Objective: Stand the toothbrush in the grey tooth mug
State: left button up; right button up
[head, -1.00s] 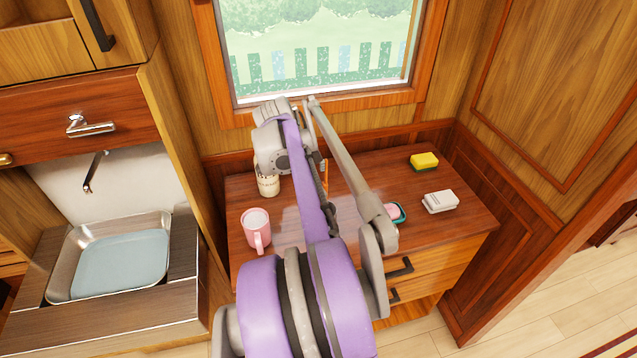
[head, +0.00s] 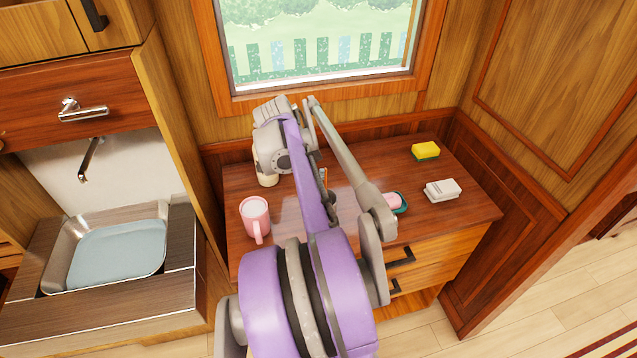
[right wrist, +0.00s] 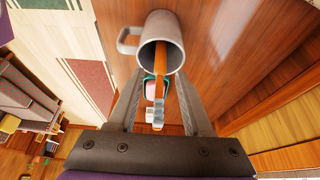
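The grey tooth mug (right wrist: 160,32) shows in the right wrist view with its mouth facing the camera and its handle at left. The toothbrush (right wrist: 160,72) has an orange handle that runs into the mug's mouth; its pale head (right wrist: 155,117) points back out toward my wrist. My right gripper (right wrist: 160,82) is open, with one finger on each side of the toothbrush and gaps to both. In the head view my right arm hides the mug and this gripper. My left gripper is not in view.
On the wooden cabinet top (head: 300,235) stand a pink mug (head: 255,218), a cream cup (head: 268,180) partly behind my arm, pink soap in a teal dish (head: 402,206), a white box (head: 442,190) and a yellow sponge (head: 425,150). A sink (head: 60,260) is at left.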

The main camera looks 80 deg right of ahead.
jog(key=shift+r, duration=0.1)
jog(key=v, duration=1)
jog(key=shift+r+p, duration=0.3)
jog(key=shift+p, duration=0.05)
jog(key=shift+w, duration=0.1)
dwell(0.5)
jog(key=w+a+f+n+t+h+p, duration=0.1)
jog(key=w+a+f+n+t, duration=0.1)
jog(key=w+a+f+n, duration=0.4)
jog(key=w+a+f+n+t+p, duration=0.1)
jog(key=w+a+n+t, duration=0.1)
jog(key=w+a+n, duration=0.8)
jog(key=a+f+n+t+y+p, duration=0.1)
jog(key=a+f+n+t, duration=0.1)
jog(key=a+n, duration=0.5)
jog(key=a+f+n+t+y+p, duration=0.1)
jog(key=a+f+n+t, duration=0.2)
jog(key=a, duration=1.4)
notch_tip(320, 180, down, 3)
jog(key=n, duration=0.5)
jog(key=shift+w+r+n+t+y, duration=0.2)
jog(key=shift+w+n+t+y, duration=0.1)
jog(key=shift+w+y, duration=0.1)
jog(key=shift+a, duration=0.1)
